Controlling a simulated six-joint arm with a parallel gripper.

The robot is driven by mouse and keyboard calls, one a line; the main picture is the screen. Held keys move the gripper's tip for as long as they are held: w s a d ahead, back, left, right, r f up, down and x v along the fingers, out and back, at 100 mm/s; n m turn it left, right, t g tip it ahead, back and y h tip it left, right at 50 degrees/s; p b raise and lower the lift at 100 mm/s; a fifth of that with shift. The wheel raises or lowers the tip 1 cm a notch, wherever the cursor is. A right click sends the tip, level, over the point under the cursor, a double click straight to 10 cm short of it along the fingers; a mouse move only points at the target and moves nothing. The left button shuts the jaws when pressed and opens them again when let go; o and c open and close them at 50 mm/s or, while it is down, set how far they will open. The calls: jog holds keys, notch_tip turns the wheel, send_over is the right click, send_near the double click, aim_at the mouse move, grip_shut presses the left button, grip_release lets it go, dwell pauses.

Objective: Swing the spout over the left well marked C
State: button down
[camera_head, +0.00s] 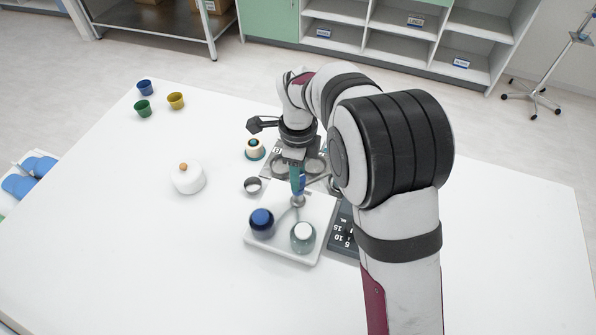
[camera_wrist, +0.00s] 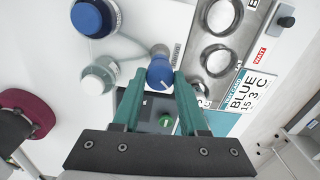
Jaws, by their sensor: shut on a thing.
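My gripper (camera_head: 298,188) is shut on a blue knob (camera_wrist: 160,72), with a teal finger on either side in the wrist view. The knob sits above a grey hub joined by pale tubes to a blue-topped jar (camera_head: 262,221) and a clear, white-topped jar (camera_head: 303,236) on a white tray (camera_head: 284,255). A metal plate (camera_wrist: 240,38) with round wells lies beside the knob. One well (camera_wrist: 216,60) is near the right finger, another (camera_wrist: 220,17) farther up. A letter B shows by the upper well. The spout's outlet and the C mark on the plate are not clear.
A card (camera_wrist: 245,94) reads BLUE, 15, 3, C. A dark panel (camera_head: 342,236) with numbers stands right of the tray. The table's front left is clear.

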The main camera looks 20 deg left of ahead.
jog(key=shift+c, duration=2.2)
grip_release()
notch_tip(320, 180, up, 16)
jog(key=s+d+n+y, duration=0.1)
jog(key=s+d+n, duration=0.2)
jog(key=s+d, duration=0.5)
jog(key=s+d+n, duration=0.4)
jog(key=s+d, duration=0.1)
jog(key=d, duration=0.5)
jog(key=s+d+f+n, duration=0.1)
jog(key=s+f+n, duration=0.1)
jog(key=s, duration=0.3)
jog(key=s+d+f+n, duration=0.2)
jog(key=s+f, duration=0.2)
jog(key=s, duration=0.2)
jog(key=shift+d+y, duration=0.3)
jog(key=shift+y, duration=0.1)
